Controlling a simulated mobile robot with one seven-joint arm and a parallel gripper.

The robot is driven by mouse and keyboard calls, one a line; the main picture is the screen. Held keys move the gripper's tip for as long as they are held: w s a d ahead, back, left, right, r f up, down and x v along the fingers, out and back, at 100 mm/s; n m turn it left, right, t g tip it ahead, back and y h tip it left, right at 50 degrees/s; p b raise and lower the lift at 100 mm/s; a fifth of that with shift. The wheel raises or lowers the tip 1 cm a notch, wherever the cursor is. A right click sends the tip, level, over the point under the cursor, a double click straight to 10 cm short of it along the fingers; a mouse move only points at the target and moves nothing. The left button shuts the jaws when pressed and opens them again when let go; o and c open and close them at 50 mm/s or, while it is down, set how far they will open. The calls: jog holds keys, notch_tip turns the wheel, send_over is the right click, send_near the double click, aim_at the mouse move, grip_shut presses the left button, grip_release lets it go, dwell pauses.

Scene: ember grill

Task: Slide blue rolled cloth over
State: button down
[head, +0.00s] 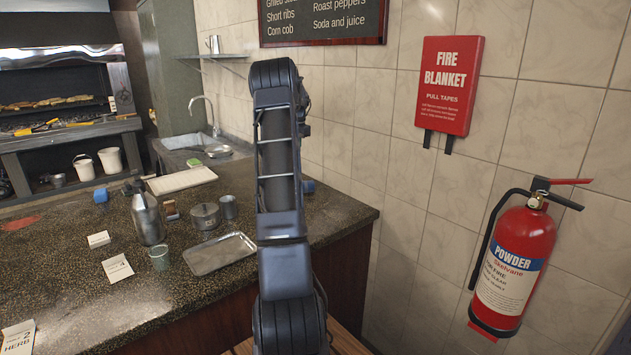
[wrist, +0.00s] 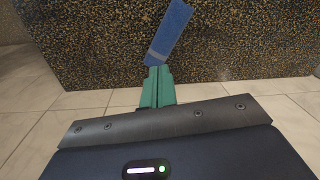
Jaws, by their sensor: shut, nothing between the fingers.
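In the wrist view, the blue rolled cloth (wrist: 171,30) lies on the dark speckled counter, slightly slanted, with a paler band near its close end. My gripper (wrist: 156,72) shows there with its teal fingers shut and empty. The fingertips are right at the cloth's near end; I cannot tell whether they touch it. In the head view, a small bit of blue (head: 308,186) shows just right of my arm, probably the cloth. My arm hides the gripper and the rest of that spot.
The tiled wall (head: 400,190) bounds the counter at right, with a fire extinguisher (head: 513,262).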

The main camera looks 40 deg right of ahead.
jog(key=d+f+m, duration=0.2)
jog(key=d+f, duration=0.7)
jog(key=d, duration=0.2)
jog(key=shift+g, duration=0.4)
jog(key=shift+w+f, duration=0.15)
jog(key=shift+f, duration=2.35)
jog(key=shift+w+f, duration=0.1)
jog(key=shift+f, duration=2.4)
jog(key=a, duration=2)
jog(key=shift+a, duration=0.3)
jog(key=shift+r, duration=0.1)
